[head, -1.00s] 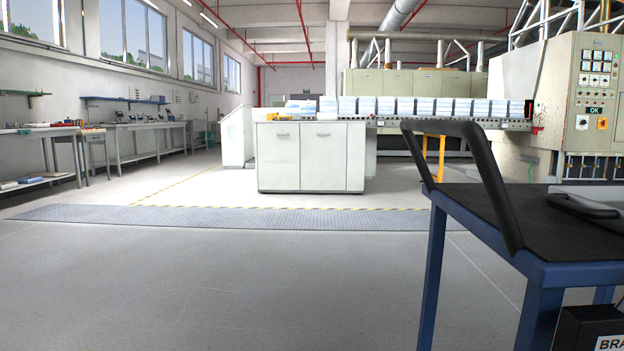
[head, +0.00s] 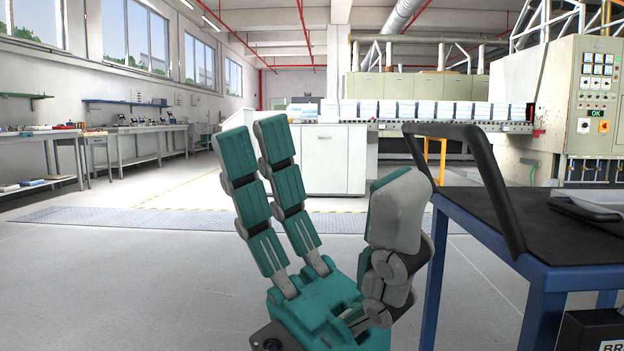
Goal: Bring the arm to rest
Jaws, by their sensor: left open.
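My left gripper (head: 325,180) is raised in the middle of the head view, a teal and grey hand with two fingers at left and a thick grey thumb at right. It is open, with nothing between its fingers. It stands in front of the white cabinet and just left of the blue cart. The rest of its arm is below the picture. My right gripper is not in view.
A blue cart (head: 480,230) with a black top and black handle stands close at right. A white cabinet (head: 335,160) and a conveyor with several white stacks (head: 430,109) are farther back. Workbenches (head: 130,130) line the left wall. The floor at left is clear.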

